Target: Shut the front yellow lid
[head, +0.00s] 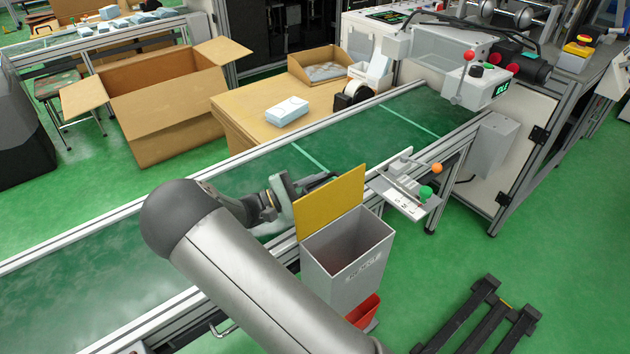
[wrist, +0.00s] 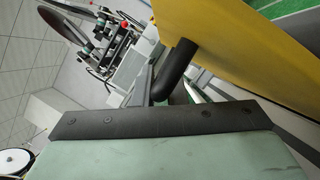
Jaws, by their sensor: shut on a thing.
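The yellow lid (head: 330,205) stands open, nearly upright, at the back edge of the grey reject bin (head: 345,262). The bin's top is uncovered. My gripper (head: 300,186) is on the conveyor side of the lid, at its upper left. In the wrist view the yellow lid (wrist: 225,45) fills the upper right, and a black curved handle (wrist: 178,75) runs from it down behind the dark finger edge of my gripper (wrist: 165,118). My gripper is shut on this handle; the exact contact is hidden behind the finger.
The green conveyor (head: 350,145) runs behind the bin. A bracket with a green and an orange knob (head: 408,188) stands right of the lid. A red tray (head: 363,310) sits low on the bin's front. Black floor bars (head: 485,315) lie at lower right. Space above the bin is clear.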

